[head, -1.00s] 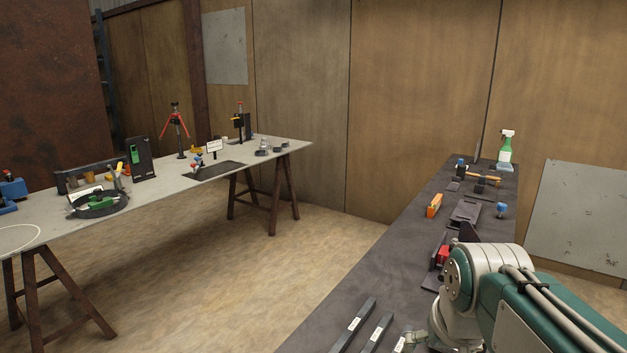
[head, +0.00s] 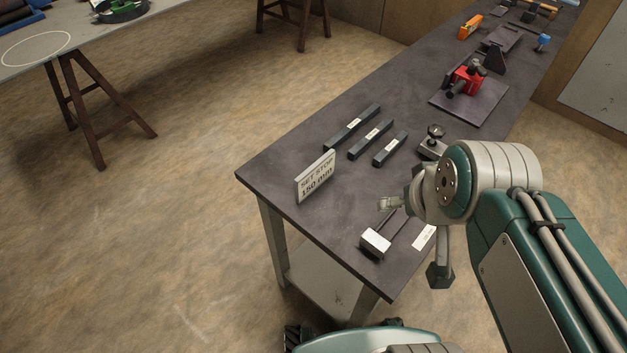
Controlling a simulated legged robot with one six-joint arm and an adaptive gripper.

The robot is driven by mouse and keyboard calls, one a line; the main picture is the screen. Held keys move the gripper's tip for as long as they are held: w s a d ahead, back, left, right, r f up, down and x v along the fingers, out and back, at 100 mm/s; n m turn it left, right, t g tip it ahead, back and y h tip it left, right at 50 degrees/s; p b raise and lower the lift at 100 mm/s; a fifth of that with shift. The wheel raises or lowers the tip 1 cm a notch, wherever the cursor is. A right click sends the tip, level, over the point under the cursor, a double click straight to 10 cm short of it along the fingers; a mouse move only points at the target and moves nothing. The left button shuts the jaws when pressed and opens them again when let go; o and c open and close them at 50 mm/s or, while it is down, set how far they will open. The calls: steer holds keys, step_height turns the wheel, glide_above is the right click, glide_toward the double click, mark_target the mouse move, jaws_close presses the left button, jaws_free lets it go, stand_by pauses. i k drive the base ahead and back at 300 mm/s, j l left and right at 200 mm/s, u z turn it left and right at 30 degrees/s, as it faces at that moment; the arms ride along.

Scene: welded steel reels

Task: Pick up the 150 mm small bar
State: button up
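Three dark square bars with white labels lie side by side on the dark bench in the head view: a longest bar (head: 352,128), a middle bar (head: 370,139) and a shortest bar (head: 390,149). The label print is too small to read, so I cannot tell which is marked 150 mm. A sign (head: 316,178) reading "SET STOP 150 mm" stands in front of them.
A small fixture with a black knob (head: 433,143) stands right of the bars. A red vise (head: 467,78) is beyond. Bare bench (head: 290,150) lies left of the bars.

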mark_target(397, 142)
steer(key=k+l+u, duration=0.1)
steer(key=l+u, duration=0.2)
steer(key=k+l+u, duration=0.15)
steer(key=l+u, duration=0.2)
steer(key=k+l+u, duration=0.15)
steer(key=u, duration=0.15)
steer(key=z, duration=0.6)
